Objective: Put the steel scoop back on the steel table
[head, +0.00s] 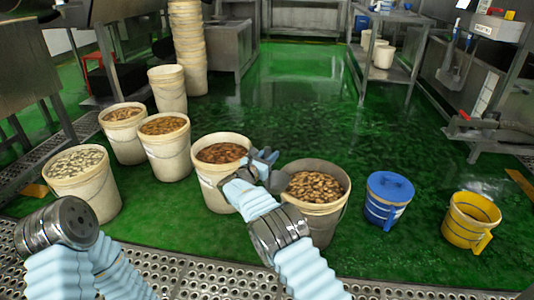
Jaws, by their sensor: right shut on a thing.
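My right gripper (264,166) is above the gap between two white buckets in the middle, one with reddish-brown contents (222,153) and one with brown pieces (314,187). It is shut on a grey metal thing, taken as the steel scoop; it blends with the dark jaws, and its shape is mostly hidden. A steel table with a lower shelf (391,72) stands at the back right. Another steel table (297,15) is at the back centre. I cannot tell which one the task means. My left gripper is not in view; only its arm shows at the lower left.
More filled white buckets (84,182) stand at the left. Stacked white buckets (188,45) are behind. The wet green floor (290,105) beyond the buckets is clear.

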